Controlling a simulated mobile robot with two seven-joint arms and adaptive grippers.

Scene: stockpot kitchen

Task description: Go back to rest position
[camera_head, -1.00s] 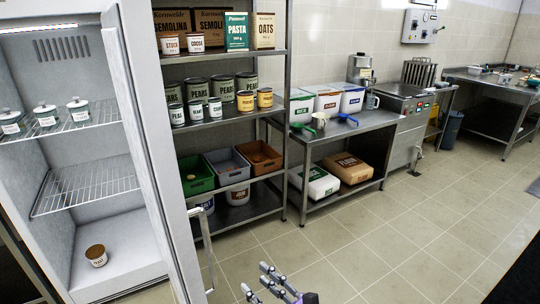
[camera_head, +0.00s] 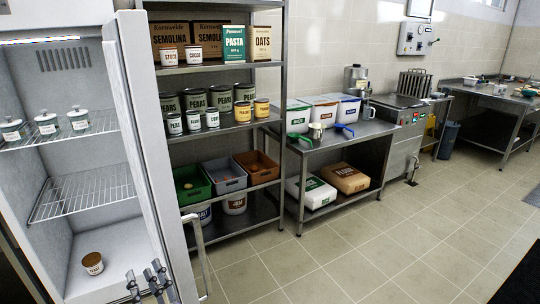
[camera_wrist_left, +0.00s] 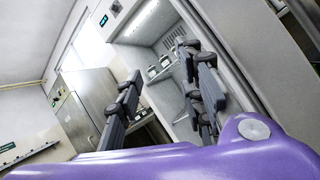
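My left gripper (camera_head: 150,284) shows at the bottom left of the head view, in front of the open fridge and near the lower part of its door (camera_head: 165,150). In the left wrist view my left gripper (camera_wrist_left: 160,92) has its fingers spread apart with nothing between them, and the fridge interior (camera_wrist_left: 165,100) shows beyond. My right gripper is in neither view.
The fridge holds small white jars (camera_head: 46,122) on a wire shelf and a brown-lidded tub (camera_head: 92,263) on its floor. The door handle (camera_head: 200,250) sticks out near my gripper. A shelf rack (camera_head: 262,208) and steel counter (camera_head: 352,136) stand right. The tiled floor (camera_head: 350,240) is clear.

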